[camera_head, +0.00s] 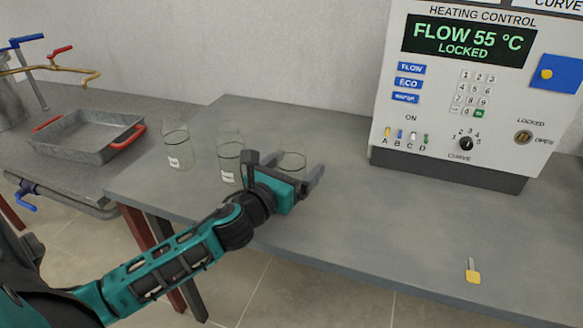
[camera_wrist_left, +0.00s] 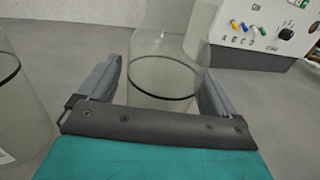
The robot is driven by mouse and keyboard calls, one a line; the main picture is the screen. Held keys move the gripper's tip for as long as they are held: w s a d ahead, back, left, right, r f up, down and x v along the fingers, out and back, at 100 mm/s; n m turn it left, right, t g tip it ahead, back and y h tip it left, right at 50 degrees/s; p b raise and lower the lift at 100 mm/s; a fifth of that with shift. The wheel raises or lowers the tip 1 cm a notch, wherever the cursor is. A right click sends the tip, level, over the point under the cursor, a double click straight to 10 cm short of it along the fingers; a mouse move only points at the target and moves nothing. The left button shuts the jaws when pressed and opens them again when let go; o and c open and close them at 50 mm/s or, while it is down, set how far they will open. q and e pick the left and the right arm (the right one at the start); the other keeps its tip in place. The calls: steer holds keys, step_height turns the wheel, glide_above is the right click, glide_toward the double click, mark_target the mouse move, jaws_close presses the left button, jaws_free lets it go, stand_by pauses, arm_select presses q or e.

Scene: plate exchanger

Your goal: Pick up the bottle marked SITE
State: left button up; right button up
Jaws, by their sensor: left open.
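Three clear glass bottles stand on the grey table. The left bottle (camera_head: 177,146) and the middle bottle (camera_head: 230,148) carry small white labels too small to read. The right bottle (camera_head: 292,161) stands at my left gripper (camera_head: 297,164), which is open with a finger on each side of it. The left wrist view shows this bottle (camera_wrist_left: 165,75) between the two spread fingers, with gaps beside it. No label shows on it, so I cannot tell which bottle is marked SITE. My right gripper is not in view.
The heating control box (camera_head: 455,90) stands at the back right. A yellow-headed key (camera_head: 473,275) lies near the front edge. A metal tray (camera_head: 85,140) with red handles is on the left bench. The table's middle right is clear.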

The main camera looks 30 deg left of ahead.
arm_select(q)
steer(key=shift+w, duration=0.25)
steer(key=shift+c, duration=0.2)
steer(key=c, duration=0.9)
steer(key=shift+c, duration=0.5)
steer(key=shift+r, duration=0.1)
